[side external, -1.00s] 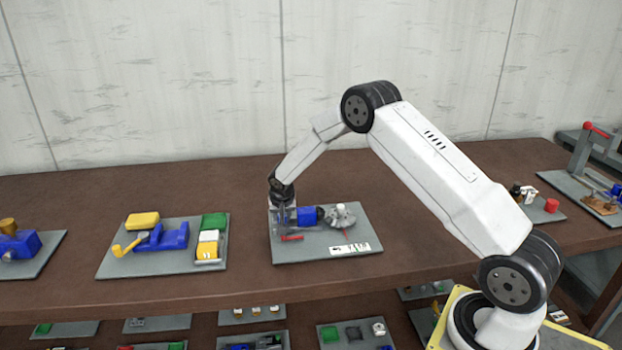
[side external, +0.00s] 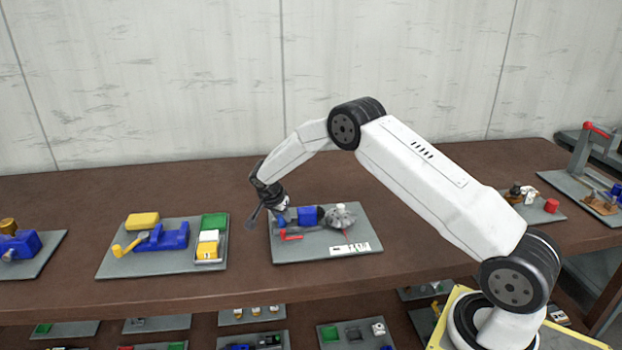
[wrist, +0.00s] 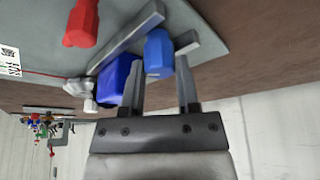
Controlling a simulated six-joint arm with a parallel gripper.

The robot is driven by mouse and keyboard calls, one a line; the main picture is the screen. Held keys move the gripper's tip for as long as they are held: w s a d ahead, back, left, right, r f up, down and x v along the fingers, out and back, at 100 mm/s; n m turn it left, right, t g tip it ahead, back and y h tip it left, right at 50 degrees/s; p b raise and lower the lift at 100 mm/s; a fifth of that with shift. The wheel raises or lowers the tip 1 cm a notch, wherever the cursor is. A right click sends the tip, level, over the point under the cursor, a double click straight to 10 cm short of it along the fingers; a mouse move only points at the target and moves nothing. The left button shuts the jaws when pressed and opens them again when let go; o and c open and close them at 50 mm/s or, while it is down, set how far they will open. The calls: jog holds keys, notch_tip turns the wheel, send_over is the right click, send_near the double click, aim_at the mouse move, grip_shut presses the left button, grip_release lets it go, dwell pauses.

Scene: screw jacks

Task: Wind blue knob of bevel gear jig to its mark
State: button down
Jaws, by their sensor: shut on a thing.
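The bevel gear jig is a grey plate (side external: 300,248) on the bench with a blue block (side external: 308,215) and a toothed grey bevel gear (side external: 340,217). Its blue knob (wrist: 159,52) sits between the two fingers of my gripper (wrist: 164,65) in the wrist view, beyond a larger blue block (wrist: 117,80). My gripper (side external: 268,216) is shut on the knob at the left end of the jig, tilted in the side view. A red part (side external: 291,236) lies near the plate's front left, and a red handle (wrist: 81,22) shows in the wrist view. I cannot make out the mark clearly.
A white label (side external: 350,248) lies on the jig plate's front. Another plate (side external: 120,268) with blue, yellow and green parts stands to the left. Bare bench separates the plates.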

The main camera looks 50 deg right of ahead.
aim_at(275, 230)
jog(key=shift+m, duration=0.3)
jog(key=shift+c, duration=1.7)
grip_release()
jog(key=v, duration=0.7)
jog(key=shift+a+r, duration=0.2)
jog(key=shift+r, duration=0.2)
